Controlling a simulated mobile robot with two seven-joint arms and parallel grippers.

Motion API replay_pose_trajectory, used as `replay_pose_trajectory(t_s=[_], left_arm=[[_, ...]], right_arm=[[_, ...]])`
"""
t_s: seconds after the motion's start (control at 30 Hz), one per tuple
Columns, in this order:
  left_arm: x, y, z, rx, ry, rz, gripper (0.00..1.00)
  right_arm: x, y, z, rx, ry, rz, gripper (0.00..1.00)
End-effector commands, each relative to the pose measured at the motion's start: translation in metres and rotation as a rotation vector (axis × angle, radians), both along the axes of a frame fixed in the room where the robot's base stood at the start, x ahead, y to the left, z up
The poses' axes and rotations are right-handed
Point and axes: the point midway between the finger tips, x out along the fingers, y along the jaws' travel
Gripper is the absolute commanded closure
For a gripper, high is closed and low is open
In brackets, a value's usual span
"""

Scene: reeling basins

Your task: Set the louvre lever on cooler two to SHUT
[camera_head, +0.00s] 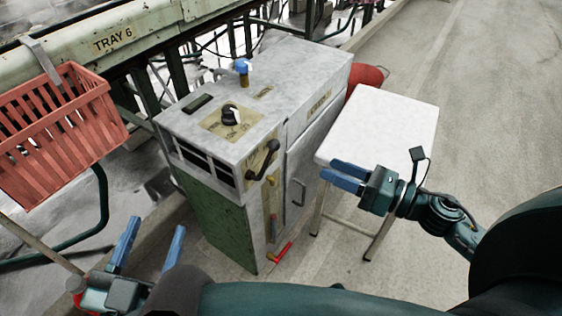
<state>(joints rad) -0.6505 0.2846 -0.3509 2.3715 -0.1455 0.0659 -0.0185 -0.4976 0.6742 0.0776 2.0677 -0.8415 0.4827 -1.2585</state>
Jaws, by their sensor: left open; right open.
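The cooler (235,215) is a grey cabinet with a green lower front, standing in the middle of the head view. Dark louvre slats (205,165) show on its upper front. A black lever (262,160) sits on a tan plate on its right-hand side, near the front edge; its lettering is too small to read. I cannot tell whether this is the louvre lever or which setting it is at. My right gripper (329,170) is open and empty, right of the cooler and over the white table. My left gripper (157,226) is open and empty, low at left, apart from the cooler.
A black knob (231,116) and a blue-topped valve (243,70) stand on the cooler. A red handle (280,253) sticks out low on its side. A white table (385,120) stands right, a red basket (60,135) hangs left. Floor at far right is clear.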

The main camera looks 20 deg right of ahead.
Motion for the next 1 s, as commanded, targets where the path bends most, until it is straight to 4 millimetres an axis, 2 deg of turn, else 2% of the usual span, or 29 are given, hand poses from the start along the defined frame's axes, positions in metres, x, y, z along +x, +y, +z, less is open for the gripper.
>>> replay_pose_trajectory(t_s=[0.17, 0.7, 1.0], left_arm=[[0.0, 0.0, 0.001, -0.004, -0.004, -0.002, 0.48], [0.0, 0.0, 0.002, 0.002, -0.002, -0.001, 0.48], [0.0, 0.001, 0.002, 0.011, -0.005, 0.001, 0.48]], right_arm=[[0.011, 0.01, 0.001, -0.008, -0.008, 0.006, 0.55], [0.078, 0.069, 0.002, -0.003, -0.004, 0.002, 0.55], [0.097, 0.085, 0.001, -0.003, -0.001, 0.0, 0.55]])
